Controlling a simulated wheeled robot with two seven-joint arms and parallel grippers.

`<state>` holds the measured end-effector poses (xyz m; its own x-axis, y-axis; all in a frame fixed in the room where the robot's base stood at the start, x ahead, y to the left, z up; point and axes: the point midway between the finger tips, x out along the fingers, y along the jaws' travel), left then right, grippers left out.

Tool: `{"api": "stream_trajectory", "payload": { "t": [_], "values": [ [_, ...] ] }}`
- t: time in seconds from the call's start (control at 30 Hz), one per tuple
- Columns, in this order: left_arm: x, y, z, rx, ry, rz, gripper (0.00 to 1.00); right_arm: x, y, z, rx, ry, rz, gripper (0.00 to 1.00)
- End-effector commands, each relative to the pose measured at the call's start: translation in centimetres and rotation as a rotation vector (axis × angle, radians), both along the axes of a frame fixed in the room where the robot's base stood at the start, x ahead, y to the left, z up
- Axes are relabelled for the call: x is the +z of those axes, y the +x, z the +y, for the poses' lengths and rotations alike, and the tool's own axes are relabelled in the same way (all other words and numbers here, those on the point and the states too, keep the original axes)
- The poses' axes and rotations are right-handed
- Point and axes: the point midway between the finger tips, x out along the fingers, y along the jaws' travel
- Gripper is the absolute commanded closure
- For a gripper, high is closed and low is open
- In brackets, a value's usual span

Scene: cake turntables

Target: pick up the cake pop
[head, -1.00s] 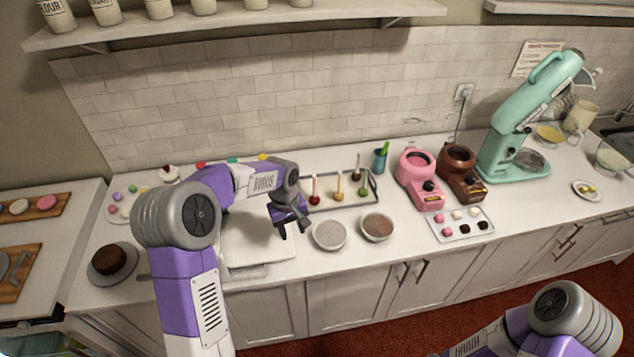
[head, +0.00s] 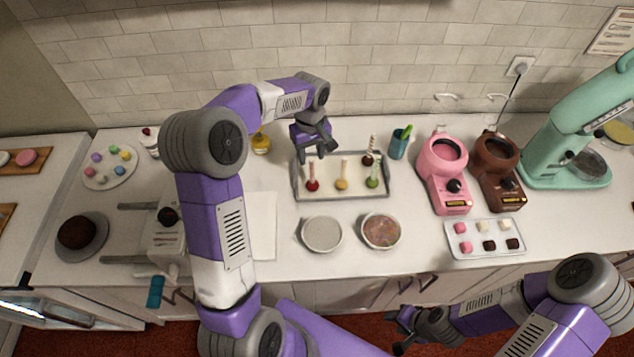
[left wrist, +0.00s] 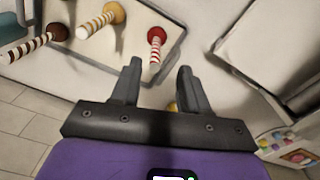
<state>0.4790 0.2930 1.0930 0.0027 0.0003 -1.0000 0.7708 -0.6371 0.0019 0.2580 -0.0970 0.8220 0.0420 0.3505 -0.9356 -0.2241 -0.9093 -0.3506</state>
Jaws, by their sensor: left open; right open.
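Several cake pops stand on a metal-rimmed tray (head: 295,190): a red one (head: 312,185), a yellow one (head: 342,183), a green one (head: 373,181), and a brown one (head: 368,160) behind. Their sticks point up. My left gripper (head: 323,152) is open and empty above the tray's back edge, near the red pop. In the left wrist view, the red pop (left wrist: 156,36) with its striped stick lies just beyond the open fingers (left wrist: 159,68). The yellow (left wrist: 113,13) and brown (left wrist: 58,32) pops are further left there. My right gripper (head: 405,322) is open and low, in front of the counter.
Two bowls (head: 321,234) (head: 381,231) stand in front of the tray. A teal cup (head: 398,145), pink melter (head: 448,175) and brown melter (head: 497,170) stand to its right. A sweets tray (head: 485,257) lies in front of the melters. The tiled wall is close behind.

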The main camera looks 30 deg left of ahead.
Motion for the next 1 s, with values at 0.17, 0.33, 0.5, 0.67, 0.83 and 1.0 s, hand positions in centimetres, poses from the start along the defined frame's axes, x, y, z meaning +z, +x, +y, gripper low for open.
{"api": "stream_trajectory", "payload": {
  "t": [0.17,0.33,0.5,0.67,0.83,1.0],
  "values": [
    [-1.8,0.0,0.0,-0.001,0.0,0.004,0.55,-0.9,0.1,0.0,-0.001,0.0,-0.002,0.57],
    [-3.5,0.0,0.1,0.001,-0.001,0.003,0.55,-0.8,0.1,0.0,-0.001,0.0,-0.002,0.57],
    [-6.0,0.2,0.4,-0.001,-0.003,0.005,0.55,-0.8,0.1,0.0,0.0,0.0,-0.002,0.57],
    [-7.9,0.3,0.4,0.0,-0.002,0.002,0.55,-0.8,0.1,0.0,0.0,0.0,-0.002,0.57],
    [-8.3,0.4,0.4,-0.001,-0.001,-0.003,0.55,-0.8,0.1,0.0,-0.001,0.0,-0.002,0.57],
    [-8.3,0.4,0.4,-0.001,-0.001,-0.002,0.63,-0.8,0.1,0.0,-0.001,0.0,-0.002,0.57]
  ]
}}
